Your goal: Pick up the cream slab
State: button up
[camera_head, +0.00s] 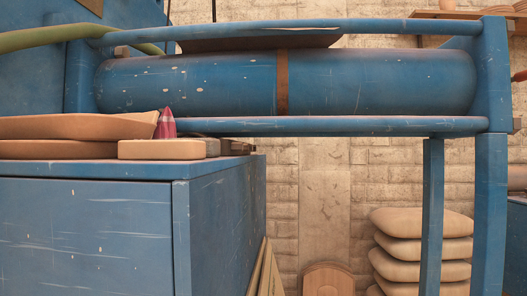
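A small, flat, cream-to-tan slab (161,150) with rounded edges lies near the front right of the blue cabinet top (100,170). It is the likeliest cream slab, though other tan pieces nearby have a similar colour. To its left, a wide tan piece (75,127) lies over a lower tan piece (55,150). A red-pink pointed object with pale stripes (166,124) stands behind the small slab, its base hidden. My gripper is not in view.
A big blue cylinder (380,82) in a blue frame, with a front rail (330,125), spans behind and above the cabinet top. Small dark items (236,148) lie right of the slab. Several stacked tan sacks (405,250) stand at lower right, behind a blue post (431,215).

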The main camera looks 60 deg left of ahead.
aim_at(127, 150)
jog(key=i, duration=0.4)
jog(key=u, duration=2.85)
